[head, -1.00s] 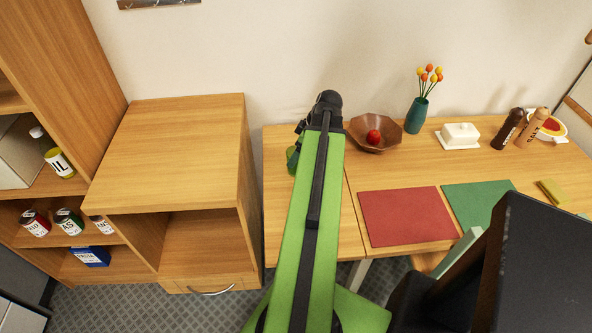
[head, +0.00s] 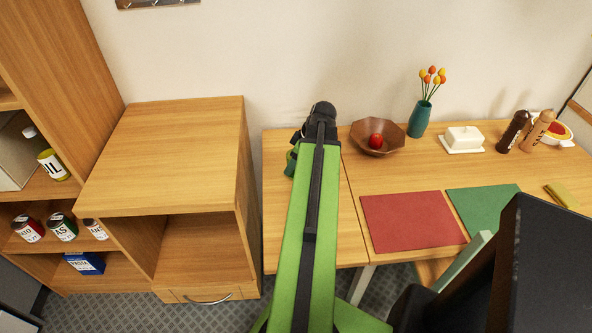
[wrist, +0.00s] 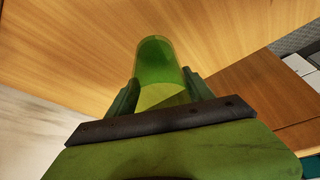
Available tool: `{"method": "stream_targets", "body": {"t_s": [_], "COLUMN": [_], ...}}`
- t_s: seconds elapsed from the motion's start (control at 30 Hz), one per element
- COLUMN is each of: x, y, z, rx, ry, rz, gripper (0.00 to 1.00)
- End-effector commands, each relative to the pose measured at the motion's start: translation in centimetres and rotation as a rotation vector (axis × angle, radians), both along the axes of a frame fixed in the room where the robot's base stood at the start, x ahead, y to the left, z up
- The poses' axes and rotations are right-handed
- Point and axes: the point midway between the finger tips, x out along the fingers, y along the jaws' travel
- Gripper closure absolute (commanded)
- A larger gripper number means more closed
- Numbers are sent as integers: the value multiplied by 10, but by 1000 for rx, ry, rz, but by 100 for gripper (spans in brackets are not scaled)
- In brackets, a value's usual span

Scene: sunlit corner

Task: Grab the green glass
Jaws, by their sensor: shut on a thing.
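The green glass (wrist: 157,58) is see-through and stands out between the two fingers of my gripper (wrist: 162,88) in the wrist view. The fingers are shut on its sides, one on the left and one on the right. Wood surface shows behind the glass. In the head view my green arm reaches over the left part of the wooden table (head: 350,240) and hides most of the gripper. A small dark green shape shows left of the arm's end; I cannot tell whether it is glass or finger. Whether the glass touches the table cannot be seen.
A brown bowl (head: 363,147) with a red fruit (head: 376,141) stands close right of the arm's end. A teal vase (head: 419,119), a butter dish (head: 462,140) and two mills stand further right. A taller wooden cabinet (head: 170,150) stands left. The wall is behind.

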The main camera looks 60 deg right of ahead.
Motion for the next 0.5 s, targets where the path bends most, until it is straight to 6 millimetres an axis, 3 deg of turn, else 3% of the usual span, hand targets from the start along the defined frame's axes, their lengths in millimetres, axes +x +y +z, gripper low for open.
{"method": "stream_targets", "body": {"t_s": [0.1,0.37,0.5], "x": [0,0,-1], "y": [0,0,0], "z": [0,3,15], "rx": [0,0,0], "ry": [0,0,0], "rz": [0,-1,-1], "gripper": [90,90,90]}}
